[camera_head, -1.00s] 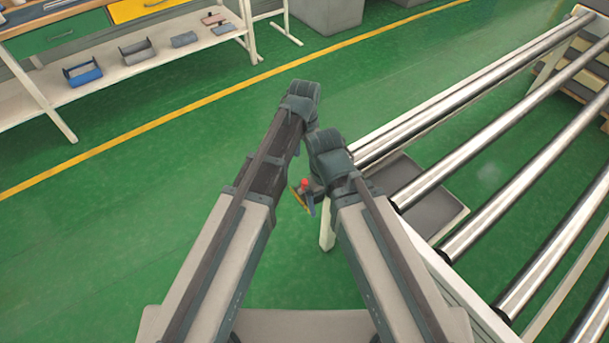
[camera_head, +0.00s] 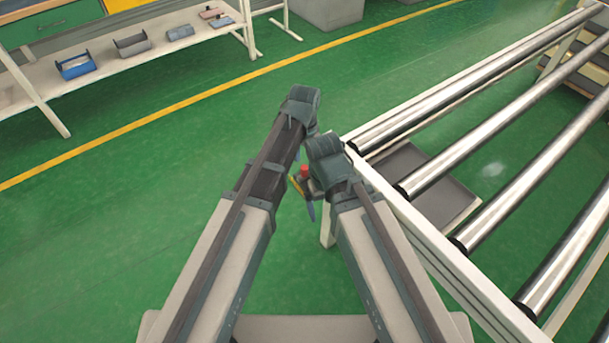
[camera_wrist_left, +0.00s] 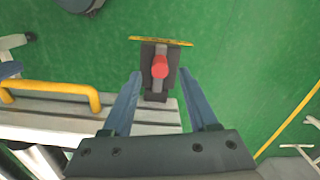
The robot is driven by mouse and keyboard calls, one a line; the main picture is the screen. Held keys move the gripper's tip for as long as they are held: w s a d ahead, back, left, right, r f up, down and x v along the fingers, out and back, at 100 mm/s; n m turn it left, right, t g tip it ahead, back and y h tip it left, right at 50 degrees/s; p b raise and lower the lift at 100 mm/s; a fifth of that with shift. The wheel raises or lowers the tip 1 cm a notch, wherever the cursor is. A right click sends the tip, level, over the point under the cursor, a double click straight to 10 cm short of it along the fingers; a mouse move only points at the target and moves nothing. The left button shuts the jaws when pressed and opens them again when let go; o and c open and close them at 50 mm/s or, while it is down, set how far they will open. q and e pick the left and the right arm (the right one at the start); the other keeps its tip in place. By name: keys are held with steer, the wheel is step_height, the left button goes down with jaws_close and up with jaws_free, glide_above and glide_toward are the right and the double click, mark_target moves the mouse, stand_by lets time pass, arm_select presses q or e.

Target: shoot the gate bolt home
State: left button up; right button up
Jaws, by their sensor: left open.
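The gate bolt has a red knob (camera_head: 305,169) and a yellow strip (camera_head: 296,186), beside the near left corner of the roller frame. In the left wrist view the red knob (camera_wrist_left: 160,67) stands on a dark plate, with the yellow strip across its far end. My left gripper (camera_wrist_left: 161,74) is open, its two blue fingers apart, and the knob appears between the tips. I cannot tell the depth between them. My right gripper is hidden.
The roller frame (camera_head: 440,235) fills the right, with a grey tray (camera_head: 425,185) beneath its rollers. A white shelf (camera_head: 105,65) with small bins stands at the upper left. Green floor lies open between. A yellow rail (camera_wrist_left: 55,90) is left of the fingers in the wrist view.

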mark_target(305, 167)
arm_select(q)
step_height(305, 167, down, 4)
steer(key=b, duration=0.3)
steer(key=shift+f, duration=0.1)
jaws_close()
stand_by(1.2)
